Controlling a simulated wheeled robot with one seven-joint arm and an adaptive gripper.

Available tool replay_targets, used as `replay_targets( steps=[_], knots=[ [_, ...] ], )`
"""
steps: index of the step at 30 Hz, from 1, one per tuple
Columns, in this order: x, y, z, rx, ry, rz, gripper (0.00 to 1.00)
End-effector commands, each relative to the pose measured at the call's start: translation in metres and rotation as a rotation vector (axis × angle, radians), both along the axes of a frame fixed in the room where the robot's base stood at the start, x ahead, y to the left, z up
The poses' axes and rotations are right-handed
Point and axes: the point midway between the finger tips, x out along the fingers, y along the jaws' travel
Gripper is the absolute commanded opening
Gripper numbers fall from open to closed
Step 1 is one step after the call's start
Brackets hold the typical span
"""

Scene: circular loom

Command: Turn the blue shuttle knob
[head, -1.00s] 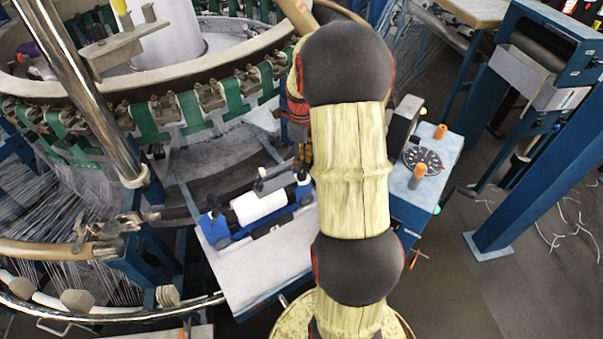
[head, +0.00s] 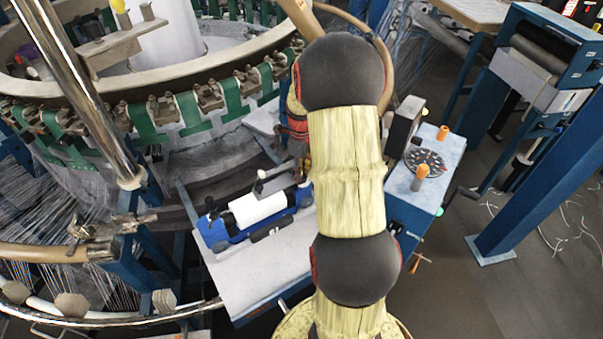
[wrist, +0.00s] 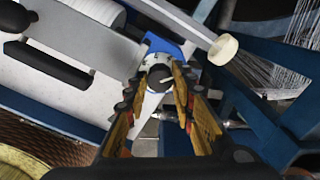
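The blue shuttle (head: 240,234) with a white roll (head: 257,207) lies on a pale table, left of my arm in the head view. Its right end is hidden behind my arm. In the wrist view a dark round knob (wrist: 157,82) shows at a blue end piece (wrist: 165,47) of the shuttle. My gripper (wrist: 158,88) is open, with one finger on each side of the knob. I cannot tell whether the fingers touch it. In the head view my gripper is a small, mostly hidden shape (head: 303,166) at the shuttle's right end.
The pale table (head: 270,272) has bare room in front of the shuttle. The loom ring (head: 150,85) with green straps stands behind. A blue box with a dial (head: 424,160) and orange knobs stands right of my arm. A pale-capped lever (wrist: 223,50) is close by in the wrist view.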

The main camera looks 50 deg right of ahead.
Motion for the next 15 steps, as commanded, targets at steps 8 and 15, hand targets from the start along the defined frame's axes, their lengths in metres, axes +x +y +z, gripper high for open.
replay_targets(
  steps=[8,15],
  knots=[
    [0.0,-0.0001,0.0001,0.0,0.0,0.0,0.03],
    [0.0,-0.0001,0.0005,0.0,0.0,0.009,0.0]
  ],
)
